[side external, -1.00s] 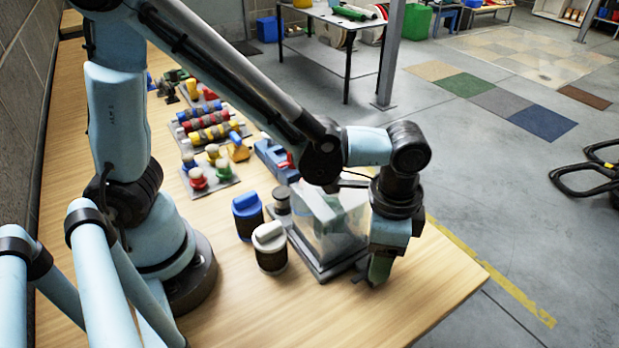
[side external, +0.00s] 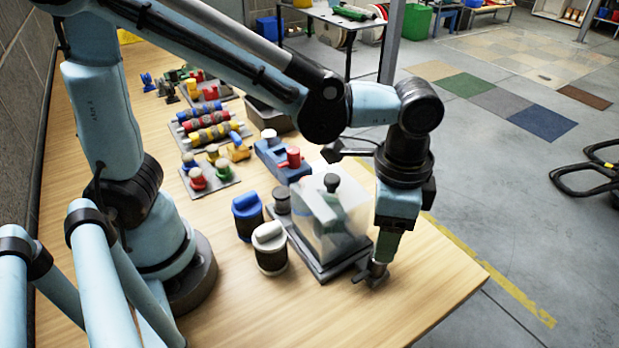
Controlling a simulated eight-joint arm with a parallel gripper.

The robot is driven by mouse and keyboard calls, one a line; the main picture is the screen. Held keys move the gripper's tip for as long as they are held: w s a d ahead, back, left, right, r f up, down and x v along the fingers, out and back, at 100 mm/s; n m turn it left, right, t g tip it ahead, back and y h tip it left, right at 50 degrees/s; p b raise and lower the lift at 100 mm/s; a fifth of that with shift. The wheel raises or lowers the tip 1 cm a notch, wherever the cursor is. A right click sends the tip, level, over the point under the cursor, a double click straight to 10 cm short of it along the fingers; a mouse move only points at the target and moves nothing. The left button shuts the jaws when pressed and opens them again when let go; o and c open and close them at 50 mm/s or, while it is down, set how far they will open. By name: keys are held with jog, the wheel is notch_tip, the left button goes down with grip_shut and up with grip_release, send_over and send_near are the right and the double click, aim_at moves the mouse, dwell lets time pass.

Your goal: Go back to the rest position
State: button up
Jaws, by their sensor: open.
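My gripper (side external: 371,276) points down at the right of the clear box, low over the wooden table (side external: 330,318). Its fingers are small in the picture; they look empty. The clear box (side external: 335,232) stands on a dark base plate (side external: 308,257) and holds a green part with a dark top. From this angle I cannot tell whether the fingertips touch the table or the plate edge.
A white-capped jar (side external: 270,250) and a blue-capped jar (side external: 247,215) stand left of the box. A blue vise-like block with a red part (side external: 283,160) is behind it. Several coloured parts on plates (side external: 210,130) fill the back. The front table is clear.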

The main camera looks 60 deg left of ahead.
notch_tip(320, 180, up, 6)
jog(key=r, duration=0.1)
notch_tip(320, 180, down, 13)
jog(key=shift+r, duration=0.15)
jog(key=m, duration=0.5)
jog(key=shift+r+m, duration=0.1)
jog(key=shift+m, duration=0.2)
jog(key=m, duration=0.6)
jog(key=shift+r, duration=0.9)
